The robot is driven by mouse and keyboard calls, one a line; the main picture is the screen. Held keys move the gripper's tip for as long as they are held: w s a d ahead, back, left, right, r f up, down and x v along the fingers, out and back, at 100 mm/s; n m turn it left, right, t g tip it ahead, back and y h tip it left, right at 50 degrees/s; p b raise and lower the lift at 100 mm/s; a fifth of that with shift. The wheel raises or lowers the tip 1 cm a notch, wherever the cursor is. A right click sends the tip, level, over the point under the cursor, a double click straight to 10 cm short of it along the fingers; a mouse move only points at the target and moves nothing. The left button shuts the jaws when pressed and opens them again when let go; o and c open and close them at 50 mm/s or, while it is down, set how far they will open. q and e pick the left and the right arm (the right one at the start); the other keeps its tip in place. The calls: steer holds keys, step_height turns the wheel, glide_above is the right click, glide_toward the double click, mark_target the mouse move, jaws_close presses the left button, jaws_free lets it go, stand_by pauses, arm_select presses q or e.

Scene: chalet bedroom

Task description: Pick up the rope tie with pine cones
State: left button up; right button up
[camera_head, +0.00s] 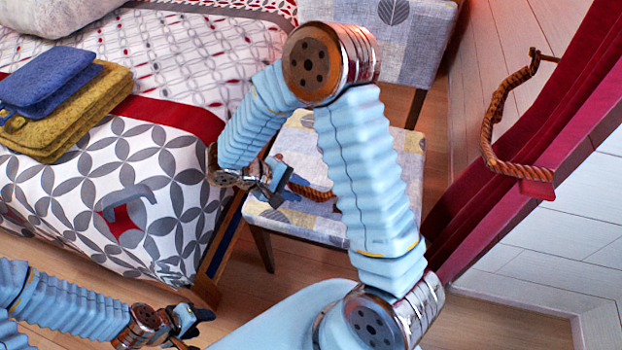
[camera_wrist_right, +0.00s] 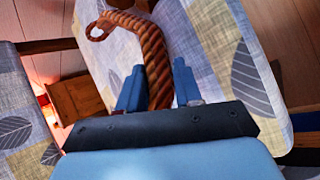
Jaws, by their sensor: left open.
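A brown twisted rope tie (camera_head: 312,191) is at the seat of the patterned chair (camera_head: 405,160). In the right wrist view the rope tie (camera_wrist_right: 150,38) curves up and ends in a small loop at the upper left. No pine cones can be made out. My right gripper (camera_head: 276,190) is over the seat, at the rope. Its fingers (camera_wrist_right: 158,88) stand on both sides of the rope, with little gap visible; whether they grip it is unclear. The rope's lower end is hidden by the gripper. My left gripper (camera_head: 190,322) is open, low at the left near the bed's foot.
A second twisted rope (camera_head: 490,130) hangs by the red curtain (camera_head: 530,130) at the right. The bed (camera_head: 170,150) fills the left, with a blue folded item (camera_head: 50,78) and a yellow folded item (camera_head: 85,110). Wooden floor shows between bed and chair.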

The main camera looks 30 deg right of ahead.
jaws_close()
